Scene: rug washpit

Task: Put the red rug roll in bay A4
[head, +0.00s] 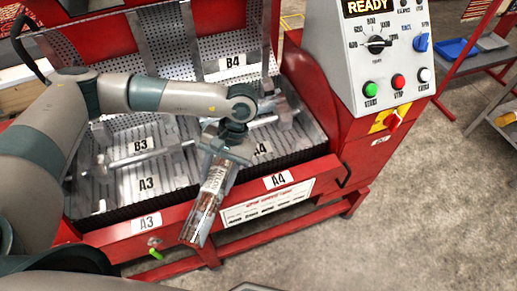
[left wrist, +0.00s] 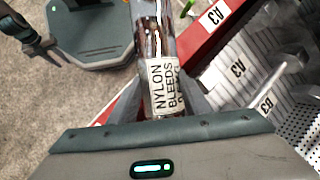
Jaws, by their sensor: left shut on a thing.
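The red rug roll (head: 206,208), dark red in clear wrap, hangs tilted from my left gripper (head: 224,158), which is shut on it. Its lower end sits in front of the pit's front rim in the head view. In the left wrist view the roll (left wrist: 151,42) runs up from the fingers, with a white label reading "NYLON BLEEDS". Bay A4 (head: 288,146) is behind and right of the roll; its visible slatted floor looks bare, though my gripper hides part. A dark claw-like end, probably my right gripper (left wrist: 35,46), shows in the left wrist view; its jaws are unclear.
Bay A3 (head: 146,188) lies left of A4, with B3 and B4 behind. Metal divider bars (head: 150,157) cross the pit. The red front rim (head: 240,194) carries bay plates. A control box (head: 378,55) reading READY stands right. Grey floor at front right is clear.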

